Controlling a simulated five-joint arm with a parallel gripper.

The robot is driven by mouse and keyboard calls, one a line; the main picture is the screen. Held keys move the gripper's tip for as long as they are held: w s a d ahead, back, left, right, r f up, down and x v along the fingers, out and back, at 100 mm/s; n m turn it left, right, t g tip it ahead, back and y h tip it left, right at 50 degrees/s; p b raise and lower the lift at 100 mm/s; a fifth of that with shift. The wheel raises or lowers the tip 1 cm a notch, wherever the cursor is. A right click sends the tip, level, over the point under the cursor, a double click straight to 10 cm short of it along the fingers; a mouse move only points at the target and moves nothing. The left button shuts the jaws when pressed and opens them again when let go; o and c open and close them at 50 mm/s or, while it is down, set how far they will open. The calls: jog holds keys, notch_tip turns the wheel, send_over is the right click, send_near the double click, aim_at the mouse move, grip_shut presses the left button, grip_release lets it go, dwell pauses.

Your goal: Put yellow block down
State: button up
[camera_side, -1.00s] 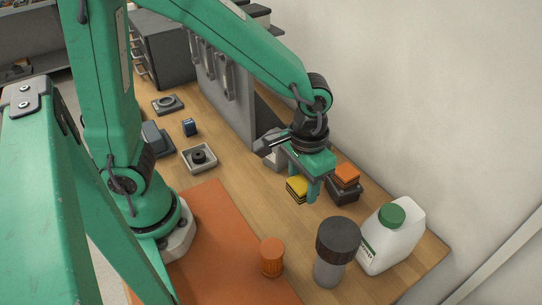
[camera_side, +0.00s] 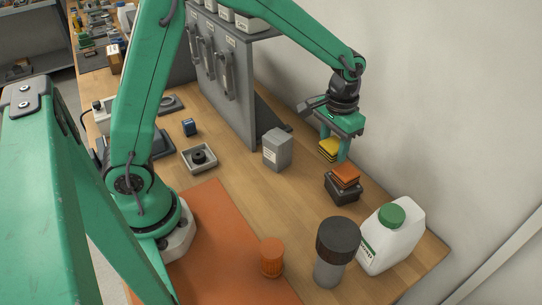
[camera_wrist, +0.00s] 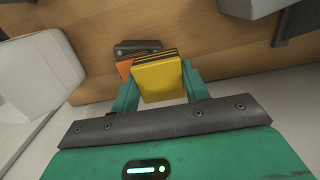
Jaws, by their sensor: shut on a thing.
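The yellow block (camera_side: 329,148) has dark layers on its edge and is held between the green fingers of my gripper (camera_side: 333,154). It is in the air, up and behind the orange block (camera_side: 345,174) in the side view. The orange block lies on a dark holder (camera_side: 341,188) on the table. In the wrist view the yellow block (camera_wrist: 160,78) sits between the fingertips of my gripper (camera_wrist: 160,84). It partly covers the orange block (camera_wrist: 124,69) and the dark holder (camera_wrist: 137,48) below.
A white jug with green cap (camera_side: 391,240), a dark-lidded grey jar (camera_side: 329,268) and an orange container (camera_side: 271,257) stand at the front. A grey box (camera_side: 277,149) stands left of my gripper. The wall rises close on the right. Bare wooden table (camera_side: 245,185) lies in the middle.

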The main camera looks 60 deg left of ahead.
send_over(319, 156)
notch_tip(319, 156, down, 7)
jog(key=shift+r, duration=0.15)
jog(key=shift+f, duration=2)
jog(key=shift+f, duration=0.1)
jog(key=o, duration=1.1)
jog(key=shift+r, duration=6.15)
